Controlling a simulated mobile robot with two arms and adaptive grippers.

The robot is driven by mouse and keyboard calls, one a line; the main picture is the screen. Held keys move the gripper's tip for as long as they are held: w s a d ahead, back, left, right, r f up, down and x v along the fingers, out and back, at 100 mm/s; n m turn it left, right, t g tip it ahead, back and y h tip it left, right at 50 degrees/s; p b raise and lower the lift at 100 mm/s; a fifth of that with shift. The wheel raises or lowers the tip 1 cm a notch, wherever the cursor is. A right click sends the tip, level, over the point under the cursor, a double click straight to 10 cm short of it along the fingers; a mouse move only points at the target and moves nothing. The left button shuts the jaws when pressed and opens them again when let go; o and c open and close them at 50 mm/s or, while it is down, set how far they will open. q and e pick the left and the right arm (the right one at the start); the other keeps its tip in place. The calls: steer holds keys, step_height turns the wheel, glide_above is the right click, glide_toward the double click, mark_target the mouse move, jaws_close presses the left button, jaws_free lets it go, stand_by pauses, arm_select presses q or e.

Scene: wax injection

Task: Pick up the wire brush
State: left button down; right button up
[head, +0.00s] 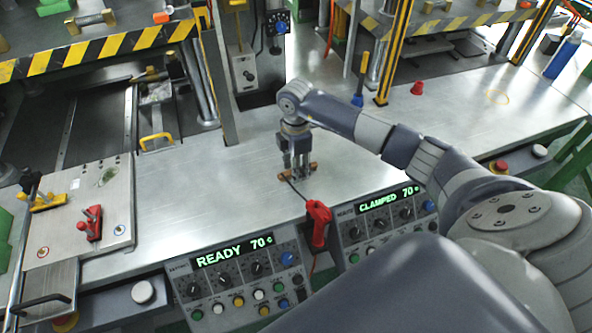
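A small brown, wooden-looking piece that appears to be the wire brush (313,166) lies on or just above the metal worktop (225,192), near its front edge. My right gripper (297,168) points straight down over it, with its fingers at the brush's middle and hiding part of it. The ends of the brush show on both sides of the fingers. I cannot tell whether the fingers are shut on it or only around it. The bristles cannot be made out. My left gripper is not in view.
A red-handled tool (318,222) with a thin dark nozzle hangs at the front edge, its tip close to the gripper. Control panels (240,275) line the front. A small red cup (417,88) stands at the back right.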

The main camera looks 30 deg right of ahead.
steer(key=shift+f, duration=0.2)
stand_by(0.4)
jaws_close()
steer(key=shift+r, duration=0.15)
step_height(320, 180, up, 10)
steer(key=b, duration=0.2)
